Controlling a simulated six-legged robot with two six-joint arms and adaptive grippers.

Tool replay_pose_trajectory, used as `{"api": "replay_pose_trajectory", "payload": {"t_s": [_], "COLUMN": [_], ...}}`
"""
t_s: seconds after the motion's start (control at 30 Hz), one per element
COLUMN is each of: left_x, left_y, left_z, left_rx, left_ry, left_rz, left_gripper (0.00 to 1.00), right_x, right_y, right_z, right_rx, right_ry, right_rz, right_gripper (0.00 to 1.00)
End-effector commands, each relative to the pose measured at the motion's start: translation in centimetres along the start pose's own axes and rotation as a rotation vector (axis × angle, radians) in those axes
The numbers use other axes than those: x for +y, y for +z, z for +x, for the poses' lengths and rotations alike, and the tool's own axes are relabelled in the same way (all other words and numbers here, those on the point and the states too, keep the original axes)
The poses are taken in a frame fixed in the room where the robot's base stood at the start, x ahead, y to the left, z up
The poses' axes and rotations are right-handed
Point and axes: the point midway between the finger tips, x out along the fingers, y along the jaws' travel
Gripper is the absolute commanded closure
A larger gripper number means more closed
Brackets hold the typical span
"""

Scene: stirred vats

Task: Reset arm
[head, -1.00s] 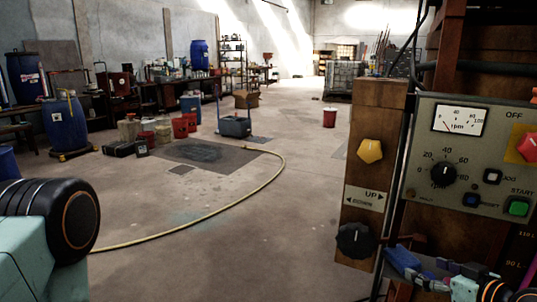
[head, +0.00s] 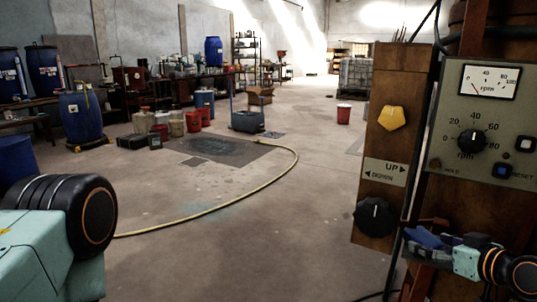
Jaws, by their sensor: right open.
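My right gripper (head: 418,240) is at the lower right, with dark bluish fingers open, in front of the lower part of the control stand. No object shows between its fingers. The control panel (head: 446,120) has an rpm gauge (head: 489,81), a black rpm dial (head: 472,140) and a blue reset button (head: 502,170). Left of it, a wooden post (head: 389,157) carries a yellow knob (head: 391,118), an UP/DOWN label and a black knob (head: 373,215). My left arm shows at the lower left; its gripper is out of view.
A yellow hose (head: 240,191) curves over the open concrete floor. Blue drums (head: 82,120), several cans and red buckets stand at the left. A grey-blue tub (head: 247,121) and a red bucket (head: 343,113) stand farther back. The middle floor is mostly clear.

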Motion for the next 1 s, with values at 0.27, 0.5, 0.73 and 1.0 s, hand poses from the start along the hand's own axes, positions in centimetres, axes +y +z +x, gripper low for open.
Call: {"api": "replay_pose_trajectory", "payload": {"t_s": [0.27, 0.5, 0.73, 1.0], "left_x": [0.0, 0.0, 0.0, 0.0], "left_y": [-0.1, -0.1, -0.1, -0.1], "left_z": [-2.9, -4.1, -4.3, -4.2], "left_rx": [0.002, 0.002, 0.001, 0.001], "left_ry": [0.0, 0.0, 0.0, 0.0], "left_rz": [0.0, 0.0, 0.0, 0.001], "left_gripper": [0.35, 0.35, 0.35, 0.35], "right_x": [-0.1, -0.1, -0.1, -0.2], "right_y": [-3.2, -4.8, -5.1, -5.0], "right_z": [-1.5, -2.2, -2.3, -2.3], "right_rx": [0.004, 0.003, 0.002, 0.002], "right_ry": [0.002, 0.002, 0.002, 0.002], "right_rz": [-0.001, -0.001, -0.001, -0.001], "right_gripper": [0.22, 0.22, 0.22, 0.22]}}
